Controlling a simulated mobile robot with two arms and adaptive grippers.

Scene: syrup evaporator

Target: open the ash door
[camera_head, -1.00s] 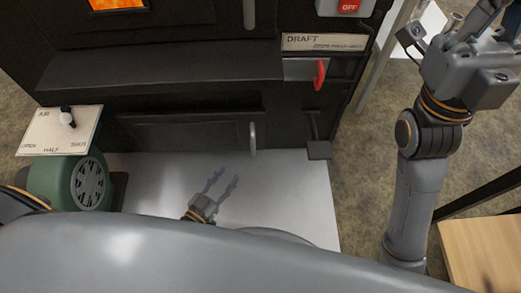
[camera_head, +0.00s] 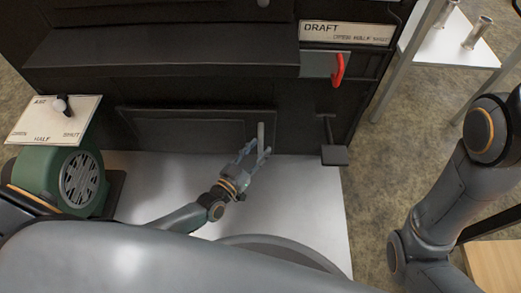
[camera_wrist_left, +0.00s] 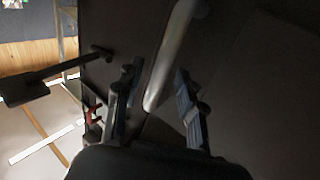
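The ash door (camera_head: 185,134) is a dark, low panel on the front of the black evaporator, and it looks closed. Its upright grey handle (camera_head: 261,134) is at the panel's right end. My left gripper (camera_head: 257,151) is just in front of the handle with its fingers spread. In the left wrist view, the pale metal handle (camera_wrist_left: 172,55) runs between the two open fingers (camera_wrist_left: 156,78), with a gap visible on its right side. Contact with the left finger cannot be told. My right arm shows at the right, but its gripper is out of view.
A black pedal-like lever (camera_head: 334,155) is right of the door. Above are a red draft handle (camera_head: 338,70) and a dark ledge (camera_head: 160,55). A green blower (camera_head: 75,180) and an air plate (camera_head: 50,121) are at left. A pale floor sheet (camera_head: 300,215) lies below.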

